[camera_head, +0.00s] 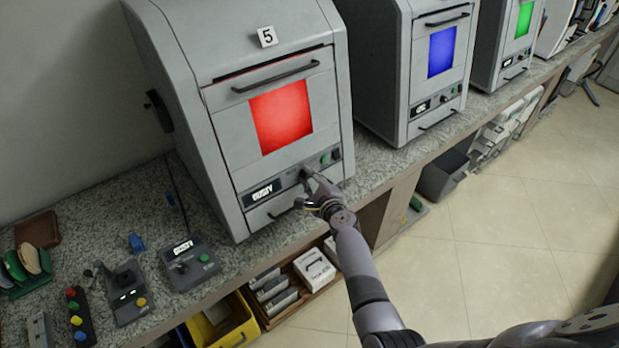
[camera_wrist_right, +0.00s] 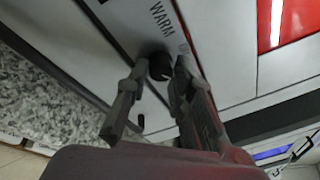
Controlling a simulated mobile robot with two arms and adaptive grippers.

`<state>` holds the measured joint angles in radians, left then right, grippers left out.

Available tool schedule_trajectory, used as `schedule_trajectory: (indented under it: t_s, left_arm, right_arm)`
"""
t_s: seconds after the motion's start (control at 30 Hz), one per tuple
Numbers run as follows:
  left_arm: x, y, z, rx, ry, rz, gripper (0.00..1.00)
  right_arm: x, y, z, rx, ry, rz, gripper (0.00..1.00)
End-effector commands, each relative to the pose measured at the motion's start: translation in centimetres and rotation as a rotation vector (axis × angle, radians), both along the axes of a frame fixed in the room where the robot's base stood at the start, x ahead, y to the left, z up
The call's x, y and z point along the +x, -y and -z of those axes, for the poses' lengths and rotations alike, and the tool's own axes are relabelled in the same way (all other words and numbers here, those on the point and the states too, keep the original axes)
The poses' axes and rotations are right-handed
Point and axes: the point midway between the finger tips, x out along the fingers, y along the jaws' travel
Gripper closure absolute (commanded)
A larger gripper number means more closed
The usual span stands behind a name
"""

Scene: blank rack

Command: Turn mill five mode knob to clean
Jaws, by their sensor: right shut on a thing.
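Mill five (camera_head: 210,70) is a grey machine with a "5" label (camera_head: 267,37) and a red lit window (camera_head: 281,117). Its small display (camera_head: 262,191) reads like "BUSY". My right gripper (camera_head: 308,177) is at the front panel, just right of the display, and covers the knob in the head view. In the right wrist view the black mode knob (camera_wrist_right: 160,66) with a light pointer mark sits between the two fingers of my right gripper (camera_wrist_right: 155,85), which are shut on it. The word "WARM" (camera_wrist_right: 163,17) is printed beside it; another label is partly hidden. My left gripper is not in view.
A green button (camera_head: 336,154) is right of the gripper. A handle (camera_head: 285,210) lies below the panel. A control box (camera_head: 190,262) and other small devices stand on the speckled counter at left. Another mill with a blue window (camera_head: 441,52) stands to the right.

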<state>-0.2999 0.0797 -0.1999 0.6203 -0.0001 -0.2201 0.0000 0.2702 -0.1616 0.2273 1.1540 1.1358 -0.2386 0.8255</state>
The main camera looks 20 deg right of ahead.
Motion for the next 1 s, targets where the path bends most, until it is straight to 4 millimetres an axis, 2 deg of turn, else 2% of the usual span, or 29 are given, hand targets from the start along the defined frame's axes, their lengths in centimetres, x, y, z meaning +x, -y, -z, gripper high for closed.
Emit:
schedule_trajectory:
  t_s: [0.23, 0.27, 0.57, 1.0]
  left_arm:
    - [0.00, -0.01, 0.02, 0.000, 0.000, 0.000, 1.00]
    - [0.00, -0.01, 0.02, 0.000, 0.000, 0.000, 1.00]
    - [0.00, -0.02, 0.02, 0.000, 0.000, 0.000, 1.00]
    - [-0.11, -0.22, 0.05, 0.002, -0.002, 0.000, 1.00]
  right_arm:
    - [-0.07, 0.03, 0.17, 0.002, -0.002, 0.002, 1.00]
    - [-0.07, 0.04, 0.18, 0.002, -0.002, 0.002, 0.78]
    - [-0.03, 0.03, 0.08, 0.001, -0.001, 0.001, 0.58]
    - [0.00, 0.03, 0.03, -0.001, 0.000, 0.000, 0.58]
